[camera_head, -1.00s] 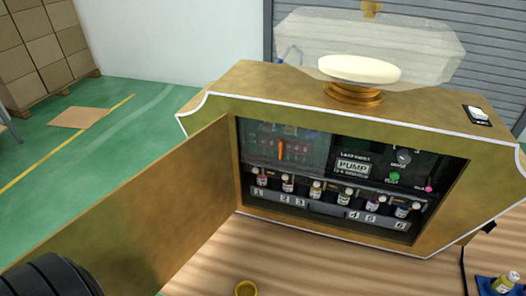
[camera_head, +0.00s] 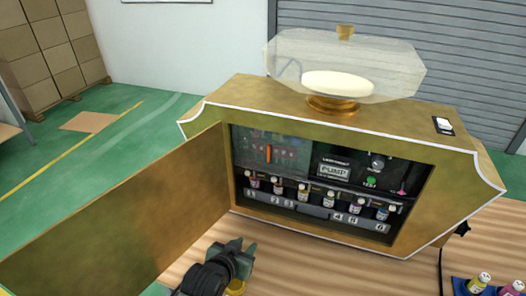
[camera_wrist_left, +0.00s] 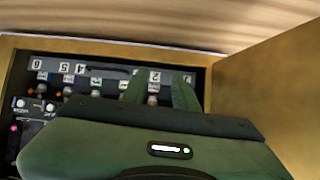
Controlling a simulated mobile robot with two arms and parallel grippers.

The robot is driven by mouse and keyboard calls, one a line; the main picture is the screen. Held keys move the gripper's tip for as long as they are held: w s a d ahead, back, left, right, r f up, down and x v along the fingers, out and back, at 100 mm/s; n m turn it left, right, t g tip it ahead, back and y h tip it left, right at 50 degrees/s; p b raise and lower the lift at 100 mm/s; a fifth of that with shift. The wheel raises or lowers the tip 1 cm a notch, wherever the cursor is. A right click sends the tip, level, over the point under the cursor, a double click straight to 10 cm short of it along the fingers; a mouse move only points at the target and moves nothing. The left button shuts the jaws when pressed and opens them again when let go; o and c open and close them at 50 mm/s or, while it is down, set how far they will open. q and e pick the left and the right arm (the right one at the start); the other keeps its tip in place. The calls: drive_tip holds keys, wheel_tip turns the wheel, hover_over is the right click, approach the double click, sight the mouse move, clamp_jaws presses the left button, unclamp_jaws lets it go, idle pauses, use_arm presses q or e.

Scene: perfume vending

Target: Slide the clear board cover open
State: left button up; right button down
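The clear board cover (camera_head: 288,149) is a see-through panel at the upper left inside the gold machine's opening, over a dark circuit board. An orange upright handle (camera_head: 268,153) is on it. My left gripper (camera_head: 241,249) is in front of and below the opening, apart from the cover. In the left wrist view its two green fingers (camera_wrist_left: 160,91) are spread with nothing visible between them, pointing towards the numbered bottle row. The gripper body hides the cover there. My right gripper is not in view.
The open gold door (camera_head: 130,210) stands to the left of the opening. Several small bottles (camera_head: 303,192) stand in a row below the cover. A glass-domed stand (camera_head: 332,104) is on top. A blue tray (camera_head: 466,286) is at right.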

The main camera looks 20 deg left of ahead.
use_arm(q)
drive_tip(key=w+r+t, duration=0.4)
drive_tip(key=w+r, duration=0.4)
drive_tip(key=r, duration=0.3)
drive_tip(key=t, duration=0.3)
approach(268, 148)
drive_tip(key=shift+n, duration=0.3)
drive_tip(key=w+p, duration=0.2)
drive_tip(key=w, duration=0.5)
drive_tip(key=shift+w+d+f, duration=0.1)
drive_tip(key=shift+w+d, duration=0.05)
drive_tip(key=shift+w, duration=0.4)
drive_tip(key=shift+c, duration=0.3)
clamp_jaws()
drive_tip(key=shift+f, duration=0.1)
